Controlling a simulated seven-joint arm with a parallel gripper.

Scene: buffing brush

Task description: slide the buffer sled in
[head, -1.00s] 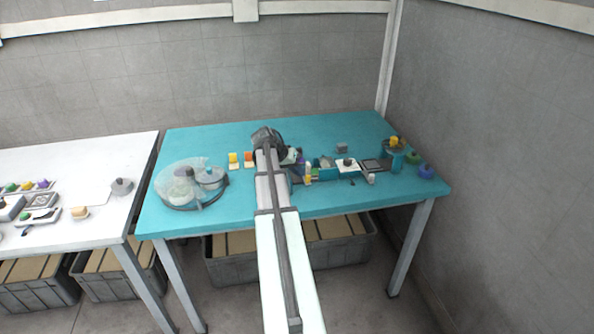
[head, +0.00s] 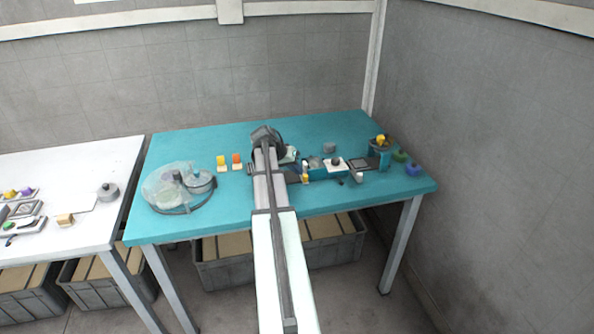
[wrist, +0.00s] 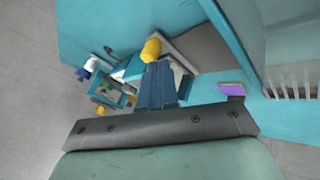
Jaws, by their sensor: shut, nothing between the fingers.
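A teal fixture (head: 320,171) runs along the table to the right of my arm. A white block with a dark knob (head: 334,163) sits on it; I cannot tell for certain that this is the buffer sled. In the wrist view my gripper (wrist: 154,68) has its blue fingers together and empty. A yellow rounded piece (wrist: 151,47) shows just beyond the fingertips, beside a white-edged plate (wrist: 183,55); contact cannot be told. Pale brush-like bristles (wrist: 292,84) show at the right. In the head view my arm hides the fingertips.
A round clear-covered tray (head: 178,208) stands on the left of the teal table (head: 225,212). Yellow and orange pieces (head: 229,162) stand left of my arm. Green and purple rings (head: 413,169) lie at the right edge. A white table (head: 75,225) is further left.

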